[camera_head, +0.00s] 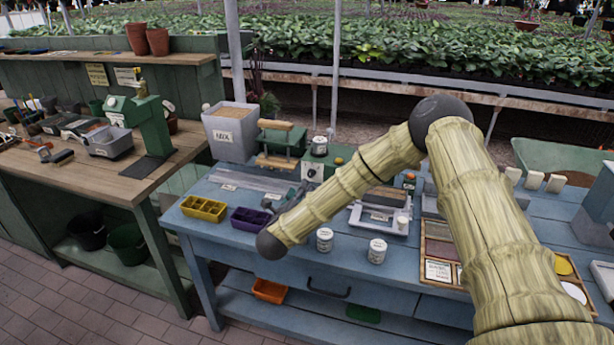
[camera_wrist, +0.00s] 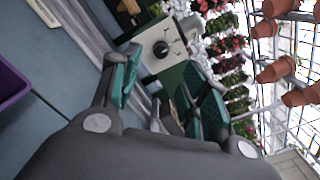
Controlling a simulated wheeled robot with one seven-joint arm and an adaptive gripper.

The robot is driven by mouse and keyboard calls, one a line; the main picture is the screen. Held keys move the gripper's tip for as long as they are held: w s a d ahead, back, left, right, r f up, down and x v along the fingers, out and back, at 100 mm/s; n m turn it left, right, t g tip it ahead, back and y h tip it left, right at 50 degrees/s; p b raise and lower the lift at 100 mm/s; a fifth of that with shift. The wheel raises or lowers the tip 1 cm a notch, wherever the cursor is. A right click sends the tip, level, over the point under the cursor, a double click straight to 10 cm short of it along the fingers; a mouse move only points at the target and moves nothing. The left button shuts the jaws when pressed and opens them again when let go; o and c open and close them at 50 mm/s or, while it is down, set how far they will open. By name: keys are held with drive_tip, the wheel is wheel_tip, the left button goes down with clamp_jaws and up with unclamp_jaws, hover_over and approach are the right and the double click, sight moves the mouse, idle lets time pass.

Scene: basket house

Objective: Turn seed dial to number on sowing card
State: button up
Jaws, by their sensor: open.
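The seed dial, a dark round knob (camera_wrist: 161,49) on a white panel with small marks, shows beyond my fingers in the wrist view. Its numbers are too small to read. In the head view, the pale dial panel (camera_head: 313,172) is on the front of a green machine (camera_head: 329,158) at the back of the blue bench. My gripper (camera_wrist: 160,70) is open and empty, its teal fingers spread on either side of the line to the dial, short of it.
A yellow tray (camera_head: 203,208) and a purple tray (camera_head: 251,219) sit at the bench's left front. Two white jars, one of them here (camera_head: 377,251), stand near the front edge. A labelled grey bin (camera_head: 230,133) stands left of the machine.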

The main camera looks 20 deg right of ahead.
sight(310, 176)
drive_tip(key=p+x, duration=0.2)
drive_tip(key=x, duration=0.5)
drive_tip(key=shift+w+d+r, duration=0.15)
drive_tip(key=shift+w+d, duration=0.05)
drive_tip(key=shift+d, duration=0.1)
drive_tip(key=shift+w+d+f, duration=0.2)
drive_tip(key=shift+w+d, duration=0.1)
drive_tip(key=shift+w, duration=0.25)
drive_tip(key=shift+s, duration=0.1)
drive_tip(key=shift+c, duration=0.2)
clamp_jaws()
